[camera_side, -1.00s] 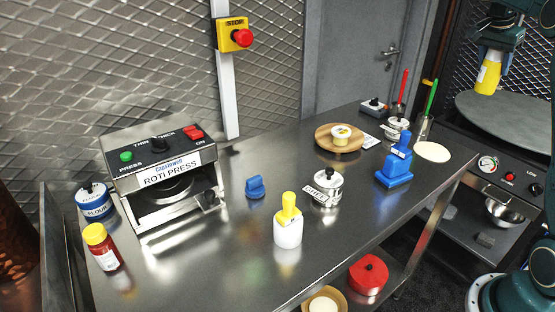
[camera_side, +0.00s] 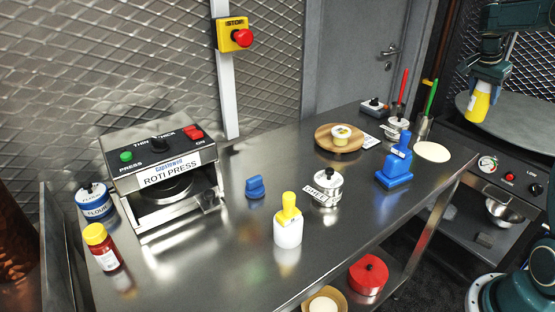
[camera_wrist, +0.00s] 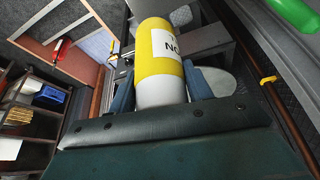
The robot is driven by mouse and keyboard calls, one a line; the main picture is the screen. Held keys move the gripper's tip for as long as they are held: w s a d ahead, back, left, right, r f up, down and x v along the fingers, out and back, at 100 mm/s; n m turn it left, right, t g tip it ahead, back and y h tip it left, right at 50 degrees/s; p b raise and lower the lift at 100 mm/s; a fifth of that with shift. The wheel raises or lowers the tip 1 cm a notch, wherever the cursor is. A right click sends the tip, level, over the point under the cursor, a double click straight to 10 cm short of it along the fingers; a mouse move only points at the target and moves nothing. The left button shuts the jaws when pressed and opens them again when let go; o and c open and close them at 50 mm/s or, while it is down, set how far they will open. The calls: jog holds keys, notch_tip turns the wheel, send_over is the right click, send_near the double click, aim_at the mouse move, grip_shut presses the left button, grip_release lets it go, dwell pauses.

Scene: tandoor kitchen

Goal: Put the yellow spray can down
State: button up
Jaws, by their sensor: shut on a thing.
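The yellow spray can (camera_side: 478,103) hangs in my gripper (camera_side: 489,82) at the upper right of the side view, in front of the round grey plate. It looks slightly tilted there. In the wrist view the can (camera_wrist: 160,60) is yellow with a white label and a white lower end. My gripper's fingers (camera_wrist: 158,90) are closed around it from both sides. The can is in the air, apart from the steel table (camera_side: 340,240).
The round grey plate (camera_side: 530,130) lies behind the can. A green-handled tool (camera_side: 430,100), a flat dough round (camera_side: 432,152) and a blue stand (camera_side: 394,172) occupy the table's right end. The table's front middle is mostly bare.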

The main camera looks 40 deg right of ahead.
aim_at(473, 109)
jog(key=shift+f, duration=5.55)
jog(key=shift+f, duration=0.15)
jog(key=o, duration=1.1)
jog(key=v, duration=1.2)
